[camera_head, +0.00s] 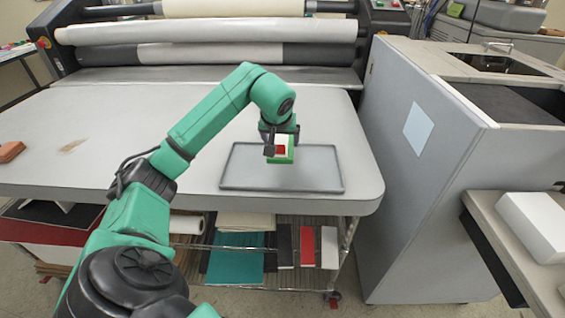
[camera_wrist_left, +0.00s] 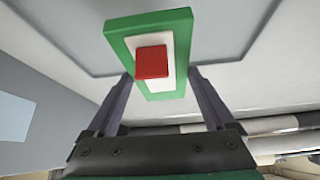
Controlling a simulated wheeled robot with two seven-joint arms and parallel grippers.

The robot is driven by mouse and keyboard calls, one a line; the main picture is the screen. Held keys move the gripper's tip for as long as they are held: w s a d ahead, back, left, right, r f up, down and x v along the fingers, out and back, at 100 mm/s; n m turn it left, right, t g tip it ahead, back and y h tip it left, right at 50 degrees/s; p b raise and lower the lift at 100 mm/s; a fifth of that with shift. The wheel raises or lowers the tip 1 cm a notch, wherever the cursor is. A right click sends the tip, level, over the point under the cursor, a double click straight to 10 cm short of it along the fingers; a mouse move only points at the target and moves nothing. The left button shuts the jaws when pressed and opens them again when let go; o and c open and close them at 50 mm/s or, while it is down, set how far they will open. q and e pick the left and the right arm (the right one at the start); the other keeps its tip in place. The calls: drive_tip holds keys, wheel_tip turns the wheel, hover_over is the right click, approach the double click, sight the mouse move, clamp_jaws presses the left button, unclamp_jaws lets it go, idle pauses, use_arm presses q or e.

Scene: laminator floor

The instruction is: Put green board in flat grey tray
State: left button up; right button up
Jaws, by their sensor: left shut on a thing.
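The green board (camera_head: 289,158) is a small green piece with a white layer and a red block on its face. My left gripper (camera_head: 281,141) is shut on it, above the flat grey tray (camera_head: 320,182) on the table. In the left wrist view the green board (camera_wrist_left: 118,38) shows between the two fingers (camera_wrist_left: 160,88), with the tray (camera_wrist_left: 78,45) behind it. I cannot tell whether the board touches the tray. The rest of the tray looks empty. My right gripper is not in view.
A laminator with large rollers (camera_head: 205,32) stands behind the table (camera_head: 110,115). A brown block (camera_head: 11,151) lies at the table's left edge. A grey cabinet (camera_head: 410,170) stands close on the right. The table left of the tray is mostly clear.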

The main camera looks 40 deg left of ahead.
sight(280, 151)
use_arm(q)
wheel_tip(280, 151, down, 7)
drive_tip(key=shift+d+f+p, duration=0.1)
drive_tip(key=shift+d+p, duration=0.05)
drive_tip(key=shift+p, duration=0.2)
drive_tip(key=shift+w, duration=0.1)
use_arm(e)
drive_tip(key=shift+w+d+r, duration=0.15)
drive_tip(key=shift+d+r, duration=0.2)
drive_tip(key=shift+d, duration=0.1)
use_arm(q)
drive_tip(key=shift+f, duration=0.1)
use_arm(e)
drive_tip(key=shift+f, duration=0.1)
use_arm(q)
drive_tip(key=o, duration=1.1)
drive_tip(key=shift+r, duration=0.4)
drive_tip(key=b+v, duration=0.1)
drive_tip(key=v, duration=1)
drive_tip(key=shift+s+d+r, duration=0.15)
drive_tip(key=shift+s+d, duration=0.05)
drive_tip(key=shift+s, duration=0.1)
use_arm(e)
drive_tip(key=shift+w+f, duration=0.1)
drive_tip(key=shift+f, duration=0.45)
